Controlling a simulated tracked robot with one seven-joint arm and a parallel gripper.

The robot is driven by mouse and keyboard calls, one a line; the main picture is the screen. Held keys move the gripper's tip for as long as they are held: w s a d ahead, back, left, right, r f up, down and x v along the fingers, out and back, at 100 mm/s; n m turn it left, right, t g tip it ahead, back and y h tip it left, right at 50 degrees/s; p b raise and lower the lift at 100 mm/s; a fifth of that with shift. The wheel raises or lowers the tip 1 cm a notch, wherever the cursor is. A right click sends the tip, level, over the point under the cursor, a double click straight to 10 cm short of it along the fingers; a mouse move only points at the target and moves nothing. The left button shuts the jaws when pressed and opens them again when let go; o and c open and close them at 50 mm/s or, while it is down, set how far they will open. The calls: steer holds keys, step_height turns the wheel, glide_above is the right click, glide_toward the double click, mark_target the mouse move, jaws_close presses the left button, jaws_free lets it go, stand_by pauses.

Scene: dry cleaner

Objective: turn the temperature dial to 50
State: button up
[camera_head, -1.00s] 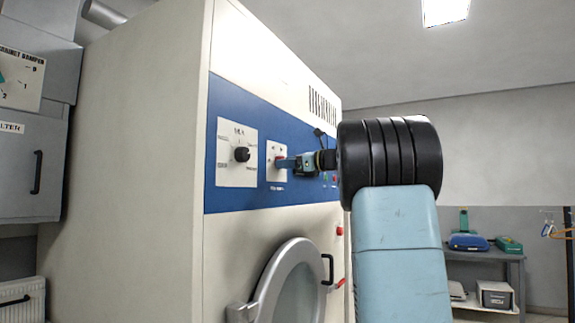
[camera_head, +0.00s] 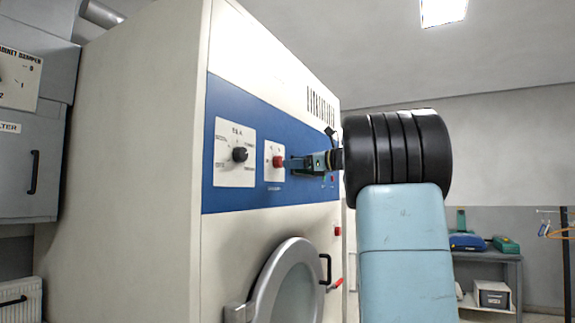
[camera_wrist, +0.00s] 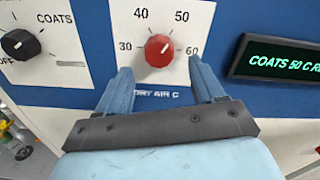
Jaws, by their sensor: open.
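The temperature dial is a red round knob (camera_wrist: 159,50) on a white plate marked 30, 40, 50 and 60 in the wrist view. Its pale mark points up and right, seemingly between 50 and 60. In the head view the dial (camera_head: 278,161) sits on the machine's blue band. My gripper (camera_wrist: 163,80) is open and empty. Its blue fingers are apart, below and on either side of the dial in the wrist view. In the head view my gripper (camera_head: 288,164) is just right of the dial, with a small gap.
A black knob (camera_wrist: 20,44) with COATS and OFF labels is left of the dial. A dark display (camera_wrist: 277,62) reading "COATS 50 C" is to the right. The round door (camera_head: 295,285) with its black handle is below. A grey shelf (camera_head: 490,256) stands at the back right.

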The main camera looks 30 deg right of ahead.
steer(key=v, duration=0.9)
steer(key=shift+s+d, duration=0.25)
steer(key=shift+a+f, duration=0.1)
steer(key=s+a+f+n+g+h, duration=0.2)
steer(key=s+a+f+n+g, duration=0.3)
steer(key=a+f, duration=0.45)
steer(key=s+a+f+n+g+h, duration=0.2)
steer(key=s+a+f+n, duration=0.45)
steer(key=a+f, duration=0.35)
steer(key=s+a+f+n+g+h, duration=0.1)
steer(key=s+a+f+n+h, duration=0.1)
steer(key=s+f+n, duration=0.5)
steer(key=s+a+f+n+g+h, duration=0.1)
steer(key=s+a+f+n+h, duration=0.2)
steer(key=s+f+n, duration=0.4)
steer(key=s+f+h, duration=0.1)
steer(key=s+f, duration=0.2)
steer(key=shift+s+f+h, duration=0.2)
steer(key=shift+h, duration=0.1)
steer(key=shift+a, duration=0.15)
